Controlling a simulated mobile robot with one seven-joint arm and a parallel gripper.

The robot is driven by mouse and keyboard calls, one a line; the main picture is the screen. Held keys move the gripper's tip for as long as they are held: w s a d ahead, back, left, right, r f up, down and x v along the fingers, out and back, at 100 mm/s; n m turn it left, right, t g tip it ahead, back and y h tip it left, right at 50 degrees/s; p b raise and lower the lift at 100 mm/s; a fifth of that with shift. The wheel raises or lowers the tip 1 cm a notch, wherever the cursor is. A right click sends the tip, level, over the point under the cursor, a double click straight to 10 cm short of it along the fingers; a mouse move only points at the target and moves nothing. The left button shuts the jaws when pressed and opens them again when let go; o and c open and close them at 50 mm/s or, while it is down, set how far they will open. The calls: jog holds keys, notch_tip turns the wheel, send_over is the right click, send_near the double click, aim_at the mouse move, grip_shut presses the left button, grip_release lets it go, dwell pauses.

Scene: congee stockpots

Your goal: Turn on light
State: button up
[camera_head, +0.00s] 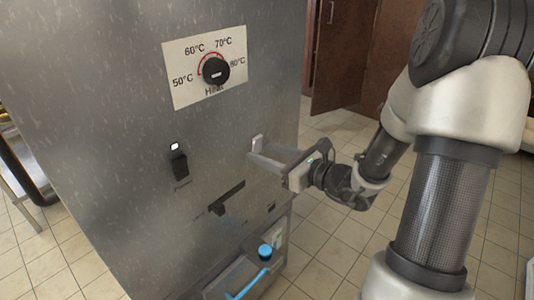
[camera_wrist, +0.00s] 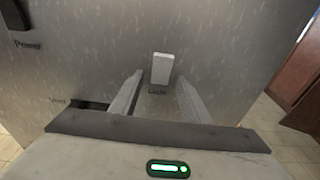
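The white light switch (camera_wrist: 161,68) is a small upright rectangle on the steel cabinet wall, with the label "Light" below it in the wrist view. It also shows in the head view (camera_head: 257,142), at the tips of my gripper. My gripper (camera_wrist: 160,77) is open, with one finger on each side of the switch and nothing held between them. In the head view my gripper (camera_head: 258,153) points at the cabinet from the right. I cannot tell whether the fingertips touch the panel. No lit lamp shows at the light switch.
The steel cabinet (camera_head: 120,110) carries a heat dial (camera_head: 215,71), a black power switch (camera_head: 179,167) under a small white square, and a dark vent slot (camera_wrist: 88,105). A blue-handled drawer or box (camera_head: 265,251) sits below. Brown doors (camera_head: 345,55) stand behind; the tiled floor is clear at right.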

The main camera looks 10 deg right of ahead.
jog(key=p+v, duration=0.2)
jog(key=v, duration=1.5)
jog(key=shift+s+d+p, duration=0.15)
jog(key=shift+s+p, duration=0.05)
jog(key=shift+p, duration=0.15)
jog(key=shift+f, duration=0.1)
